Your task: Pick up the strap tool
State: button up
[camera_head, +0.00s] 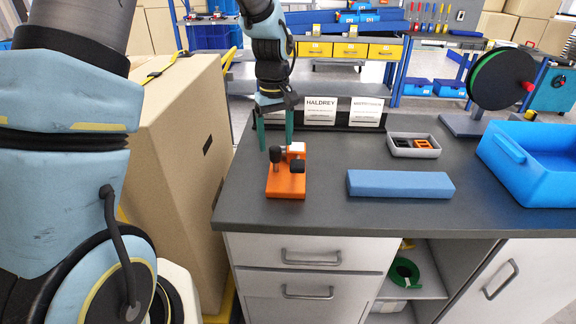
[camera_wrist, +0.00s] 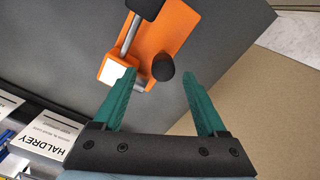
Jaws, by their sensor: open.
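The strap tool (camera_head: 285,183) is an orange block with black knobs, a metal rod and a white patch. It lies on the dark worktop near its left end. In the wrist view the tool (camera_wrist: 168,35) fills the upper middle, partly cut off at the top. My gripper (camera_head: 275,146) points down over the tool's far end, open and empty. In the wrist view the green fingers of my gripper (camera_wrist: 162,82) are spread apart. A round black knob shows between and just beyond their tips; the left finger overlaps the white patch. I cannot tell whether anything touches.
A blue flat block (camera_head: 400,184) lies to the right on the worktop. Behind it are a grey tray (camera_head: 402,153) with small parts and upright label cards (camera_head: 320,111). A blue bin (camera_head: 540,180) and a reel (camera_head: 500,78) stand further right. A large cardboard box (camera_head: 180,150) stands left.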

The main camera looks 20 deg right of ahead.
aim_at(275, 147)
jog(key=shift+s+a+f+p, duration=0.15)
jog(key=shift+f+p, duration=0.25)
jog(key=shift+f, duration=1.4)
grip_shut()
jog(key=shift+r, duration=0.1)
